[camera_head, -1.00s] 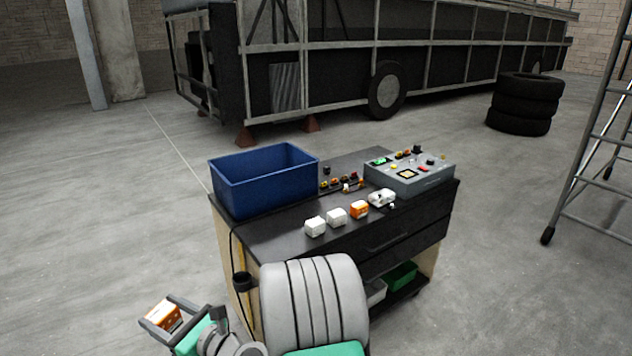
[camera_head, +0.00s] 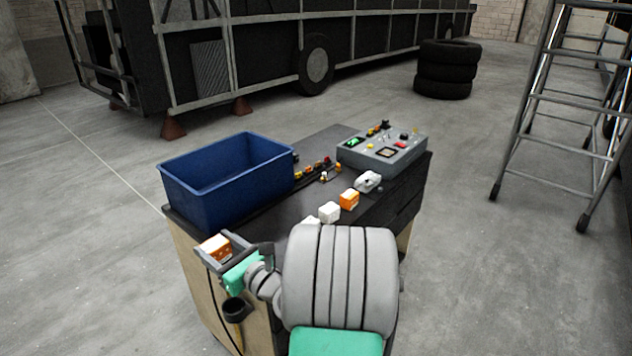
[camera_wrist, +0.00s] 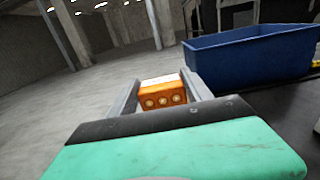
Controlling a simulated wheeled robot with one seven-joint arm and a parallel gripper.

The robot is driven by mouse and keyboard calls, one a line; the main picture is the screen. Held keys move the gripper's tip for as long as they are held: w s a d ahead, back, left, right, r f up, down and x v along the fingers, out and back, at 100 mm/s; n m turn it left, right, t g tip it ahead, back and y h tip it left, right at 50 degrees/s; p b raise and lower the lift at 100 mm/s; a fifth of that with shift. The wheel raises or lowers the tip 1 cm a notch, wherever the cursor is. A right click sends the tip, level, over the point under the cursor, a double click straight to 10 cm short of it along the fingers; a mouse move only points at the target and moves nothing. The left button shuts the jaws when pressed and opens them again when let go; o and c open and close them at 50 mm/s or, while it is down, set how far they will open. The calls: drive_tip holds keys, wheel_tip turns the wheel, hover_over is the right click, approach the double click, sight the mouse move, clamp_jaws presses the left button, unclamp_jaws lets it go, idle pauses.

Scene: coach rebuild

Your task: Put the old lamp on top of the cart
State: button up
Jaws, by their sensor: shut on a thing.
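My gripper (camera_head: 221,246) is shut on an orange lamp with a white top (camera_head: 216,247). In the wrist view the lamp (camera_wrist: 162,94) sits between the two fingers, its face with several round spots towards the camera. The gripper and lamp are at the left front corner of the cart (camera_head: 262,215), close to the blue bin; I cannot tell whether the lamp clears the cart's edge. A similar orange and white lamp (camera_head: 349,200) stands on the black cart top, beside white blocks (camera_head: 329,212). My arm hides part of the cart's front.
The blue bin (camera_head: 228,180) fills the cart's left back; it also shows in the wrist view (camera_wrist: 250,56). A grey control box (camera_head: 382,152) stands at the back right, with small coloured parts (camera_head: 318,168) between. A ladder (camera_head: 560,110) stands right; stacked tyres (camera_head: 446,70) are behind.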

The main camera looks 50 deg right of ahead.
drive_tip(key=s+d+m+g+h+b, duration=0.15)
drive_tip(key=s+d+h, duration=0.35)
drive_tip(key=d, duration=0.5)
drive_tip(key=s+d+m+h+b, duration=0.2)
drive_tip(key=s+d+m+b, duration=0.1)
drive_tip(key=s+d, duration=0.55)
drive_tip(key=w+d+f, duration=0.1)
drive_tip(key=w+f, duration=0.2)
drive_tip(key=w, duration=0.1)
drive_tip(key=w+d+f+b, duration=0.1)
drive_tip(key=w+f, duration=0.2)
drive_tip(key=w, duration=0.2)
drive_tip(key=w+d+f, duration=0.1)
drive_tip(key=w+f, duration=0.2)
drive_tip(key=w, duration=0.2)
drive_tip(key=shift+d, duration=0.25)
drive_tip(key=shift+w+d+f+b, duration=0.15)
drive_tip(key=shift+f+b, duration=0.55)
drive_tip(key=shift+f, duration=1)
drive_tip(key=shift+f, duration=0.2)
drive_tip(key=o, duration=1.2)
